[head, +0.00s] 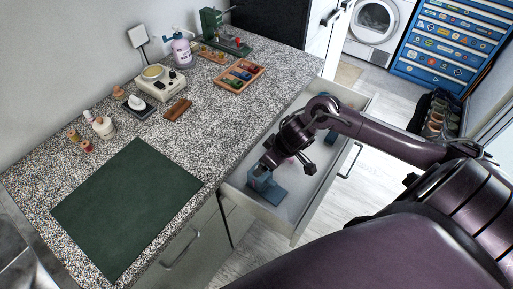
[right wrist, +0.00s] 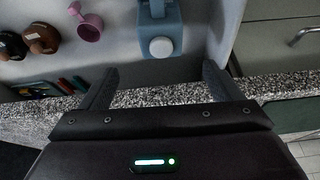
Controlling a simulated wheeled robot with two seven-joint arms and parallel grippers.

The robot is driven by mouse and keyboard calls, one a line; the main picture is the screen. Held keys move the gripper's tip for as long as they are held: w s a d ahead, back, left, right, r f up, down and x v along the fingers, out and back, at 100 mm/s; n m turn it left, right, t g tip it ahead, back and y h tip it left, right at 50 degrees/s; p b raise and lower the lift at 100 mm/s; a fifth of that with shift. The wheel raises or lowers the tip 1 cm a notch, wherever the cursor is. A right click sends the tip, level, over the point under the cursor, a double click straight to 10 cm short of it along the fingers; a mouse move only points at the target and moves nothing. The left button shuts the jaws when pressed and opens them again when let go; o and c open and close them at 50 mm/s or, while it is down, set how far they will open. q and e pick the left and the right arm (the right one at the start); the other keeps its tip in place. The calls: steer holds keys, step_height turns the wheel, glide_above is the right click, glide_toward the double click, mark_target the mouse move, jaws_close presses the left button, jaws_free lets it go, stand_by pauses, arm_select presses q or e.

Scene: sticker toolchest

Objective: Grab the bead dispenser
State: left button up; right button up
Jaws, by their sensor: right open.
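A blue-grey device with a white round knob, which I take to be the bead dispenser (head: 268,188), stands in the open drawer (head: 290,222) at its near left end. In the right wrist view the dispenser (right wrist: 160,30) lies ahead of my right gripper (right wrist: 160,75), lined up between the two spread fingers but apart from them. In the head view my right gripper (head: 288,165) is over the drawer, just above and right of the dispenser, open and empty. My left gripper is not in view.
The right wrist view shows a pink cup-like item (right wrist: 90,27) and brown round items (right wrist: 40,38) beside the dispenser. The speckled counter (head: 225,130) borders the drawer; it holds a green mat (head: 125,210), a wooden tray (head: 240,76) and a pump bottle (head: 182,52).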

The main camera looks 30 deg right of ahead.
mark_target(267, 175)
step_height(267, 175, down, 5)
steer(key=b, duration=0.3)
steer(key=shift+r+b, duration=0.15)
steer(key=shift+b, duration=0.25)
steer(key=shift+w+a+f, duration=0.1)
steer(key=shift+w+f, duration=0.1)
steer(key=shift+f, duration=0.25)
steer(key=x, duration=0.6)
steer(key=shift+f, duration=0.15)
steer(key=shift+a+f, duration=0.1)
steer(key=shift+f, duration=0.15)
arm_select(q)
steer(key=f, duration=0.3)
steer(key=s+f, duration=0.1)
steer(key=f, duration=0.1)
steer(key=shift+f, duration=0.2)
arm_select(e)
steer(key=shift+c, duration=0.4)
steer(key=c, duration=1.2)
steer(key=shift+r, duration=0.1)
steer(key=shift+c, duration=0.6)
steer(key=shift+w+r, duration=0.1)
